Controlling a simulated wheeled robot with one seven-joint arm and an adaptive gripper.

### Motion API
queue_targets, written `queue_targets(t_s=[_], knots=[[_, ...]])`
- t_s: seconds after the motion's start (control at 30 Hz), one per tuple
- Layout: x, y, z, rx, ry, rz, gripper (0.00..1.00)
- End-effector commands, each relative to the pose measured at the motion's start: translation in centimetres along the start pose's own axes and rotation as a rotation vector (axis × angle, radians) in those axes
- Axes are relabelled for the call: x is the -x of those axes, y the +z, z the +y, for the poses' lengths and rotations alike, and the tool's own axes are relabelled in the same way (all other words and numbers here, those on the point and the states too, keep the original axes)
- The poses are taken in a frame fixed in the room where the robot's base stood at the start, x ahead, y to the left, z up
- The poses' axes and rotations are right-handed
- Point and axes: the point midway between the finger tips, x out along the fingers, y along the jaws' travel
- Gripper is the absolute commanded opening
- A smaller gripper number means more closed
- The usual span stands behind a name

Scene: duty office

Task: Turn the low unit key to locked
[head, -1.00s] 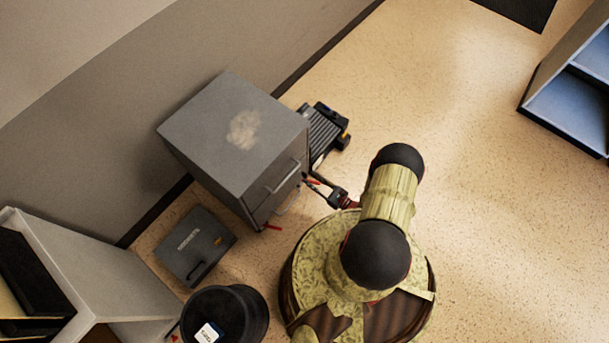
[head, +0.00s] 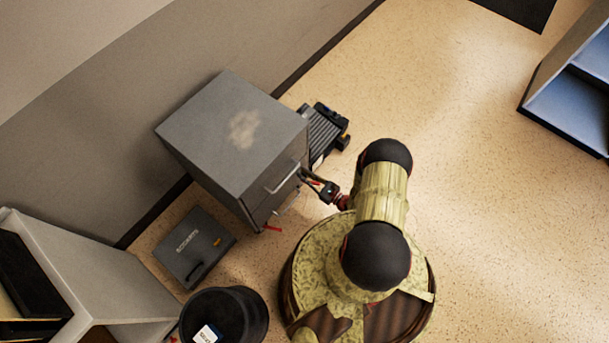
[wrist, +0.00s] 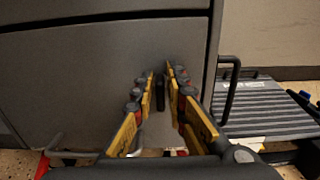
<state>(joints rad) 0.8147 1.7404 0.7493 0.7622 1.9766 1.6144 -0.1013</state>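The low unit is a grey drawer cabinet (head: 215,130) against the wall, and its front fills much of the wrist view (wrist: 90,85). A small dark upright key (wrist: 160,92) shows at the cabinet front, near its right edge. My gripper (wrist: 161,80) points at the front, with its yellow-sided fingers on either side of the key. A narrow gap seems to show beside the key, so the fingers look open around it, not clamped. In the head view my gripper (head: 311,178) is close to the cabinet front, and the key cannot be made out there.
Drawer handles (head: 282,178) stick out from the cabinet front. A ribbed dark device (head: 324,132) stands beyond the cabinet. A dark flat case (head: 195,247) and a black bin (head: 223,315) are on the floor nearby. Open floor (head: 480,200) lies to the right.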

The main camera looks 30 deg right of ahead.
Motion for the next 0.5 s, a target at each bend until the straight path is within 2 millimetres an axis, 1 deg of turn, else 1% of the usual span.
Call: queue_targets(t_s=[0.03, 0.2, 0.5], knots=[[0.01, -0.01, 0.00, 0.000, 0.000, 0.000, 0.09], [0.01, -0.01, 0.00, 0.000, 0.000, 0.000, 0.00], [0.01, -0.01, 0.00, 0.000, 0.000, 0.000, 0.00]])
